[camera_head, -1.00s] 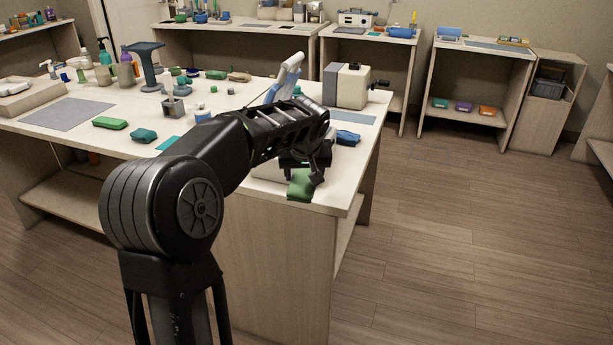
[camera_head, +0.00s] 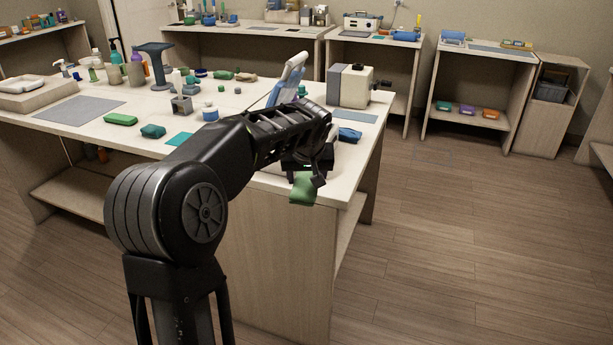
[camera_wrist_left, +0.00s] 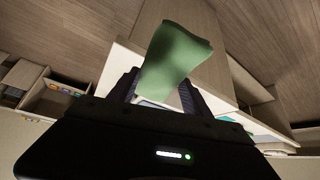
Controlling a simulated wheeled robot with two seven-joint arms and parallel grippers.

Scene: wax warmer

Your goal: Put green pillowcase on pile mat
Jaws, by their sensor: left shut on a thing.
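The green pillowcase (camera_head: 303,189) is a folded green cloth at the near right corner of the big table, partly hidden by my gripper in the head view. My left gripper (camera_head: 308,170) is shut on it, and the cloth hangs down past the table's front edge. In the left wrist view the green pillowcase (camera_wrist_left: 175,60) sticks out between the two dark fingers (camera_wrist_left: 160,88). Flat mats lie on the table: a large grey one (camera_head: 80,110) at left and a blue-grey one (camera_head: 357,116) at right. I cannot tell which is the pile mat. My right gripper is out of view.
A cream and grey machine (camera_head: 350,86) stands behind my left gripper, with a blue folded cloth (camera_head: 349,135) in front of it. A green block (camera_head: 120,119), a teal cloth (camera_head: 153,131) and several bottles and jars occupy the table's left and middle. Floor at right is clear.

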